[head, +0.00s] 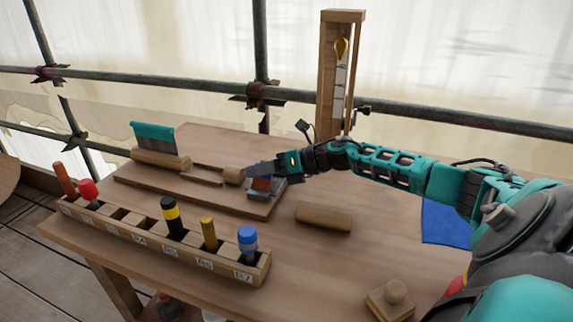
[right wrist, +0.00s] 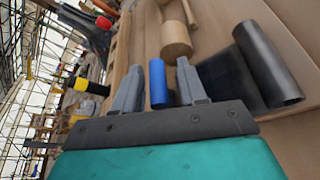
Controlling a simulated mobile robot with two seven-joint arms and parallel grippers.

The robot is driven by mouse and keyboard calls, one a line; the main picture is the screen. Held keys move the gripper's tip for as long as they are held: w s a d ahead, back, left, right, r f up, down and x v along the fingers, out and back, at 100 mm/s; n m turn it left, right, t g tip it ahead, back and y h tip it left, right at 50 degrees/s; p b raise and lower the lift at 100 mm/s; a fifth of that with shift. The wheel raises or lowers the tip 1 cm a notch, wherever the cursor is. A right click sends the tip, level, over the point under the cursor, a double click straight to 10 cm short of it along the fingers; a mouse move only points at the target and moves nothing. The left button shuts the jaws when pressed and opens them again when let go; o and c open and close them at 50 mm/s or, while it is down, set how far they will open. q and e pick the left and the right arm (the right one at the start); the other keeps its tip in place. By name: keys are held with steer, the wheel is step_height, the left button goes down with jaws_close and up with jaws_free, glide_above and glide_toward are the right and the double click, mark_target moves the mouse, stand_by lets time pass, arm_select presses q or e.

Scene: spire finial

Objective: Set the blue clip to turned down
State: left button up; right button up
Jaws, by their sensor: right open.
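The blue clip (right wrist: 157,83) shows in the right wrist view as an upright-looking blue bar between the two fingers of my right gripper (right wrist: 158,72). The fingers are apart, with a gap visible on both sides of it. In the head view my right gripper (head: 254,171) is over the right end of the wooden base board, just above a small grey block (head: 262,194) with a reddish patch. The gripper hides part of this block, and I cannot make out the blue bar there. My left gripper is not in view.
A wooden rack (head: 150,241) with several upright tools runs along the near side. A turned wooden piece (head: 233,176) lies close to the gripper. A loose wooden cylinder (head: 325,216) lies to the right. A tall wooden frame (head: 328,80) stands behind. A dark roll (right wrist: 268,65) shows in the wrist view.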

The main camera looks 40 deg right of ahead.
steer(key=v, duration=0.8)
steer(key=shift+s+d, duration=0.1)
steer(key=shift+s, duration=0.05)
arm_select(q)
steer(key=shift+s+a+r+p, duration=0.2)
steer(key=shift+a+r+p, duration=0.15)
steer(key=shift+p, duration=0.5)
arm_select(e)
steer(key=shift+v, duration=1.75)
